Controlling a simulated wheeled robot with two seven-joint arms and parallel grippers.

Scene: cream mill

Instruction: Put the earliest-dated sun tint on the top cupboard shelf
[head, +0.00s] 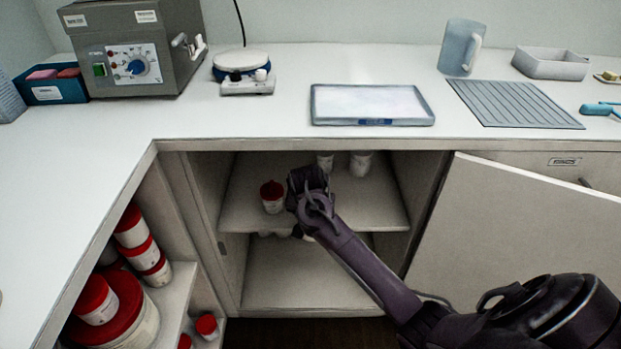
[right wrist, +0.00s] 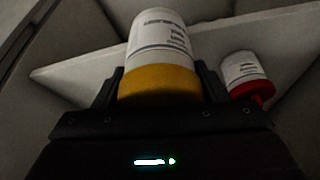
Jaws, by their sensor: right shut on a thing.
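My right gripper (head: 306,184) reaches into the open cupboard at the top shelf (head: 240,209). In the right wrist view it is shut on a white jar with a yellow-orange lid (right wrist: 160,82), one finger on each side of the lid. The label print is too blurred to read a date. In the head view my gripper hides this jar. A white jar with a red lid (head: 272,197) stands on the top shelf left of the gripper; it also shows in the right wrist view (right wrist: 243,72). My left gripper is not in view.
Two white jars (head: 360,163) stand deeper on the shelf. The cupboard door (head: 530,235) is open at right. Red-lidded tubs (head: 134,228) fill the left shelves. A tray (head: 372,104) lies on the counter above.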

